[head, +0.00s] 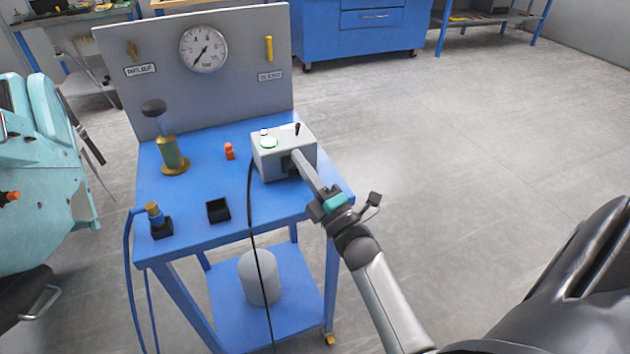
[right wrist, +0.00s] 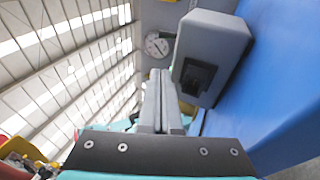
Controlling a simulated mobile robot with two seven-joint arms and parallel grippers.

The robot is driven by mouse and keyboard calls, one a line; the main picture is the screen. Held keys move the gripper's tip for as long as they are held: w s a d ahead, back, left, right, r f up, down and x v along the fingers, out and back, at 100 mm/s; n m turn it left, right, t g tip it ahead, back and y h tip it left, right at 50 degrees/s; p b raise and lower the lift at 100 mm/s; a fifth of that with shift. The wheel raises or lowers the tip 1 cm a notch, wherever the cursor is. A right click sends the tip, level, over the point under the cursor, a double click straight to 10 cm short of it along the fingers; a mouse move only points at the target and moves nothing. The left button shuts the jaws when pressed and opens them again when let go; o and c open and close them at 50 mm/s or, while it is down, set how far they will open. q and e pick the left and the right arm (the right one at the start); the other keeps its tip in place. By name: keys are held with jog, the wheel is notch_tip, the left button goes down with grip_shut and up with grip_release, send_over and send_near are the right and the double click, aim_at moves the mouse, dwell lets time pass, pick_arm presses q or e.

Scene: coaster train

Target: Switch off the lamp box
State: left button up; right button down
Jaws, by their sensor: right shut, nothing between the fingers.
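The grey lamp box (head: 270,163) stands on the right part of the blue cart top. On its top are a green disc (head: 269,142), a small pale round piece (head: 264,132) and a dark lever (head: 297,129). In the right wrist view the box (right wrist: 217,45) shows a dark recessed part (right wrist: 198,77) on one face. My right gripper (head: 296,155) is shut and empty, with its fingertips at the near side of the box in the head view. In the right wrist view the fingers (right wrist: 160,78) point past the box's side; contact cannot be told. My left gripper is out of view.
The blue cart (head: 190,238) also holds a brass valve (head: 172,155), an orange piece (head: 229,151), a small black tray (head: 218,210) and a hose fitting (head: 154,217). A panel with a gauge (head: 204,49) rises behind. A black cable (head: 251,215) hangs over the front edge. Floor at right is clear.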

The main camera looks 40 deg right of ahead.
aim_at(302, 142)
jog(key=w+d, duration=0.1)
jog(key=w+d+r, duration=0.1)
jog(key=w, duration=0.1)
jog(key=shift+w+r, duration=0.15)
jog(key=shift+r, duration=0.05)
jog(key=shift+w+d+r, duration=0.15)
jog(key=shift+w+d, duration=0.15)
jog(key=shift+d, duration=0.05)
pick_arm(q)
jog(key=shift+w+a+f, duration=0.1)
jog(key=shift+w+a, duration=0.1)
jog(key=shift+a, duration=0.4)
pick_arm(e)
jog(key=shift+w+d, duration=0.1)
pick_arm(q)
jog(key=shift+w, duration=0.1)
